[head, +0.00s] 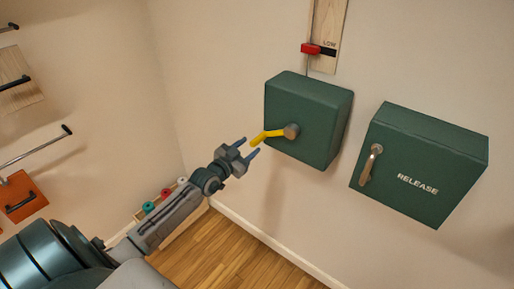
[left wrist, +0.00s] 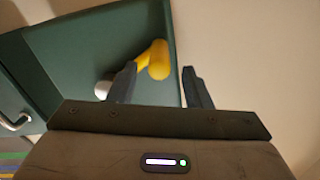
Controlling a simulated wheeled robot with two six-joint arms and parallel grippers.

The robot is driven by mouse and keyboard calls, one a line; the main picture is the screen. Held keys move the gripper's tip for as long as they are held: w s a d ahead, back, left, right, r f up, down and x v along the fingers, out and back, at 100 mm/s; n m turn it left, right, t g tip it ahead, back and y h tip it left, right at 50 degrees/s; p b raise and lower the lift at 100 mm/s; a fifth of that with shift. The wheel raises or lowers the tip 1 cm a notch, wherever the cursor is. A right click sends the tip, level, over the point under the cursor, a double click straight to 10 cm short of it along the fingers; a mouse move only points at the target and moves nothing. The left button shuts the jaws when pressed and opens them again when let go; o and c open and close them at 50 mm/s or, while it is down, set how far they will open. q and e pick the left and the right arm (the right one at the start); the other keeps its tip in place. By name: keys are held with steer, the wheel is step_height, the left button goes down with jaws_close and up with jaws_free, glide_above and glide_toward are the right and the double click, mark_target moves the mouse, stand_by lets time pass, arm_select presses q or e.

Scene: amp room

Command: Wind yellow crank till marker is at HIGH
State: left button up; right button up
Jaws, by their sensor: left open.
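The yellow crank (head: 268,134) sticks out from a metal hub (head: 291,131) on the front of a dark green box (head: 306,112) on the wall. A red marker (head: 311,49) is at the LOW label on a wooden board (head: 327,28) above the box; the board's top is out of view. My left gripper (head: 248,147) is open at the crank's outer end. In the left wrist view the yellow crank knob (left wrist: 158,60) shows between and beyond the two dark fingertips (left wrist: 158,82); I cannot tell whether they touch it. My right gripper is not in view.
A second green box (head: 425,160) marked RELEASE, with a handle (head: 371,164), is on the wall to the right. A low rack with colored rolls (head: 166,193) stands behind my left arm. Hooks and an orange plate (head: 22,197) are on the left wall.

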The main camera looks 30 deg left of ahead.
mark_target(257, 140)
arm_select(q)
steer(key=shift+w+d+b, duration=0.15)
steer(key=shift+w+b, duration=0.1)
steer(key=shift+w, duration=1.1)
steer(key=shift+w+d+b, duration=0.1)
steer(key=shift+w+b, duration=0.15)
steer(key=shift+w, duration=1.1)
jaws_close()
